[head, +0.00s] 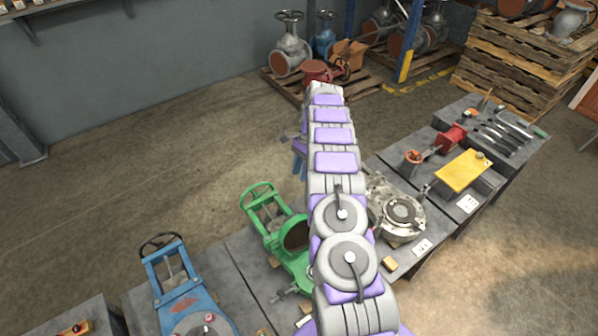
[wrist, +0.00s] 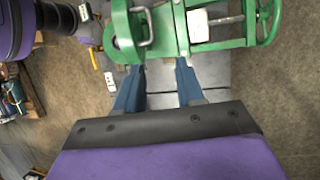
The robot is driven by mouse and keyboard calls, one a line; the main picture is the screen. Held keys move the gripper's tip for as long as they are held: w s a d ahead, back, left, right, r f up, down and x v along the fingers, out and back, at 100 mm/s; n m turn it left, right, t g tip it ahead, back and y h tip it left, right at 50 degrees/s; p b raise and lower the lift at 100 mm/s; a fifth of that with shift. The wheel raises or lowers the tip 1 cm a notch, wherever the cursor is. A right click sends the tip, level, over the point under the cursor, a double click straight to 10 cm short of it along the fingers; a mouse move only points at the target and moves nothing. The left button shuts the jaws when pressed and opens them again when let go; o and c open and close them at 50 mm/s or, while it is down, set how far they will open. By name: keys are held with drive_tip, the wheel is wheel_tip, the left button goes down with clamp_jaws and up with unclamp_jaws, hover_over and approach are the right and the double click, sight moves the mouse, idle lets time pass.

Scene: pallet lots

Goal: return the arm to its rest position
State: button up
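My arm (head: 335,165) stretches from the bottom of the head view out over the workbenches, raised and extended. My gripper (wrist: 158,68) shows two blue fingers set apart in the wrist view, with bare grey bench visible between them. It is open and appears empty. In the head view part of the blue fingers (head: 298,166) shows to the left of the arm's far end. A green valve (wrist: 205,28) lies beyond the fingertips in the wrist view; I cannot tell how close. It also shows left of my arm in the head view (head: 267,222), partly hidden by the arm.
A blue valve (head: 187,300) stands on the bench at lower left. A grey metal valve (head: 398,212), a yellow plate (head: 463,171) and several tools (head: 505,135) lie on benches to the right. Pallets (head: 520,65) stand behind. The floor (head: 150,150) at left is clear.

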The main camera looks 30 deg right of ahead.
drive_tip(key=s+a+r+n+b, duration=0.2)
drive_tip(key=s+a+r+n, duration=0.2)
drive_tip(key=a+r, duration=0.55)
drive_tip(key=s+a+r+n+h+b, duration=0.2)
drive_tip(key=s+a+r+n, duration=0.4)
drive_tip(key=s+r, duration=0.5)
drive_tip(key=s+a+f+n+b, duration=0.1)
drive_tip(key=s+n, duration=0.1)
drive_tip(key=s, duration=0.8)
drive_tip(key=s+a+f+n+h+b, duration=0.1)
drive_tip(key=s+n, duration=0.1)
drive_tip(key=s, duration=0.8)
drive_tip(key=s+a+f+n+t+h, duration=0.1)
drive_tip(key=s+a+n, duration=0.1)
drive_tip(key=s, duration=0.8)
drive_tip(key=shift+n+b, duration=0.4)
drive_tip(key=shift+n, duration=0.1)
drive_tip(key=shift+a+f, duration=0.1)
